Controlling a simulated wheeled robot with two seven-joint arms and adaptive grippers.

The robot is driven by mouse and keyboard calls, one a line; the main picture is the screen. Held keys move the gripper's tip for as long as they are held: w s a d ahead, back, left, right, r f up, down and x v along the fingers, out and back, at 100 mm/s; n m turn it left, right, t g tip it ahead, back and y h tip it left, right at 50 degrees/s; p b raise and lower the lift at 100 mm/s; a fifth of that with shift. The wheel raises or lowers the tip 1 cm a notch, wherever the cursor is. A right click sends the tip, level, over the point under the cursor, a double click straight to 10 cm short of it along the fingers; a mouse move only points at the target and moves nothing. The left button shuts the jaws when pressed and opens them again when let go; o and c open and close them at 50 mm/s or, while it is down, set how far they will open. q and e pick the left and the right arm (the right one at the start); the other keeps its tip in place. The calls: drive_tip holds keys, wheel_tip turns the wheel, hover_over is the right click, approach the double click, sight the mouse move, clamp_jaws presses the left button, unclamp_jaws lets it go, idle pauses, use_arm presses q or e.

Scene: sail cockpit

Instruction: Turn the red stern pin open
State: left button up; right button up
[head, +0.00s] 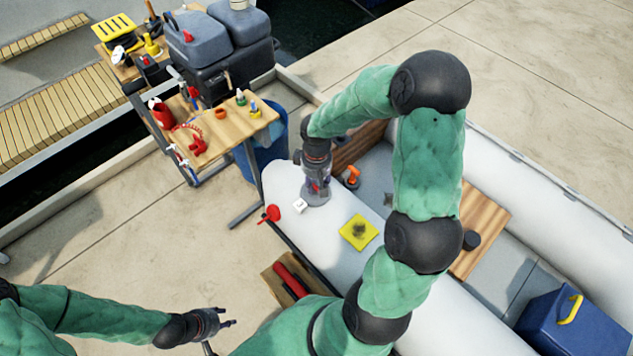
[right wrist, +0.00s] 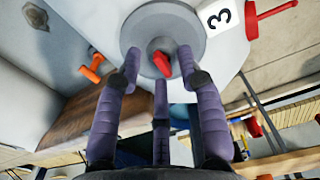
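A round grey valve (right wrist: 168,30) with a red pin (right wrist: 161,65) at its middle sits on the white boat tube (head: 345,265). The valve (head: 318,199) is mostly covered by my right gripper in the head view. My right gripper (right wrist: 158,68) is over the valve from above, its three fingers spread around the red pin. I see gaps between the side fingers and the pin; contact with the lower finger is unclear. A white tag marked 3 (right wrist: 221,15) is beside the valve. My left gripper (head: 227,323) is open and empty, low at the left.
A red cap-like piece (head: 270,213) lies beside the tag. A yellow pad (head: 358,232) is further along the tube. An orange-handled item (head: 351,177) is inside the boat. A wooden table (head: 222,128) with small items stands behind. A blue box (head: 570,325) is at right.

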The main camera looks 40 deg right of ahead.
clamp_jaws()
drive_tip(key=n+p, duration=0.4)
drive_tip(key=shift+r, duration=0.2)
drive_tip(key=n+p, duration=0.4)
drive_tip(key=n, duration=0.1)
drive_tip(key=shift+w+a+n, duration=0.1)
drive_tip(key=shift+w+n, duration=0.05)
drive_tip(key=shift+n, duration=0.25)
drive_tip(key=n+p, duration=0.4)
drive_tip(key=shift+a+f+n+p, duration=0.1)
drive_tip(key=shift+f+n+p, duration=0.05)
drive_tip(key=shift+n+p, duration=1.55)
drive_tip(key=shift+n+b, duration=0.3)
drive_tip(key=shift+n, duration=0.2)
unclamp_jaws()
